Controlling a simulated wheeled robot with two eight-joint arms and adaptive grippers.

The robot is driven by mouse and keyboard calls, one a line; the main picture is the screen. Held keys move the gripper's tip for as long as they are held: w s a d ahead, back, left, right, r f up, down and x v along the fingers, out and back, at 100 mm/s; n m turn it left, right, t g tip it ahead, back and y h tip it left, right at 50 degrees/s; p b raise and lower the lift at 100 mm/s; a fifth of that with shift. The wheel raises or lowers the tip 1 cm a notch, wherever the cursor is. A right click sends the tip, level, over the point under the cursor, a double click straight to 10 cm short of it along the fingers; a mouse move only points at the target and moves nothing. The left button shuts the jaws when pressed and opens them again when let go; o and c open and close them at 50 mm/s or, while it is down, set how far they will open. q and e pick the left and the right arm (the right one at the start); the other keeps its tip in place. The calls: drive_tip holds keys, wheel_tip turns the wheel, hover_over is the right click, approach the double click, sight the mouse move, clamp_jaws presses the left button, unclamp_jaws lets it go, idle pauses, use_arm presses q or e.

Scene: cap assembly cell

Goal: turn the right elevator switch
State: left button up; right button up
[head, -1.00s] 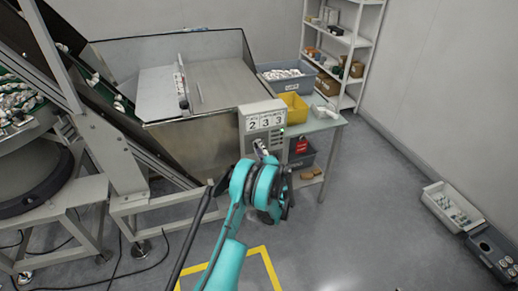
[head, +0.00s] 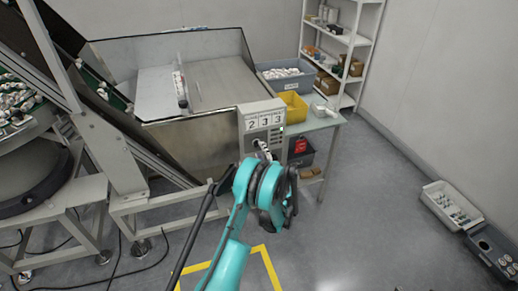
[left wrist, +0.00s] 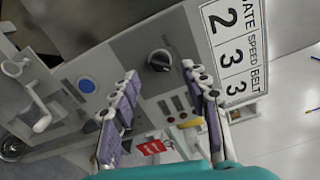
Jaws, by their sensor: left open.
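A grey control box (head: 262,122) with a white "2 3 3" display stands at the front right corner of the metal hopper. In the left wrist view its face carries a black rotary switch (left wrist: 159,60) and a blue round button (left wrist: 87,84). My left gripper (left wrist: 160,72) is open, with its two purple-padded fingers on either side of the line to the black switch. The fingertips look close to the switch, but I cannot tell whether they touch it. In the head view my left gripper (head: 263,151) is in front of the box's lower part and hides some of it. My right gripper is not in view.
A side table (head: 325,123) with a yellow bin (head: 292,106) and a grey bin (head: 287,78) stands right of the box. The metal hopper (head: 220,85) is behind. Small buttons and a red tag (left wrist: 151,147) lie near the fingers.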

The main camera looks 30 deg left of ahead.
use_arm(q)
drive_tip(key=v, duration=0.3)
drive_tip(key=shift+s+d, duration=0.25)
drive_tip(key=s+d+r+n+g+h, duration=0.3)
drive_tip(key=s+d+r+n+h, duration=0.3)
drive_tip(key=s+r, duration=0.55)
drive_tip(key=s+d+n+g+h, duration=0.1)
drive_tip(key=s+d+n+h, duration=0.1)
drive_tip(key=s+d, duration=0.6)
drive_tip(key=s+d+n+h, duration=0.2)
drive_tip(key=s+d+h, duration=0.3)
drive_tip(key=s, duration=0.9)
drive_tip(key=d, duration=0.3)
drive_tip(key=shift+s+n+g+h, duration=0.2)
drive_tip(key=shift+n+g+h, duration=0.1)
drive_tip(key=shift+g, duration=0.1)
idle(3.4)
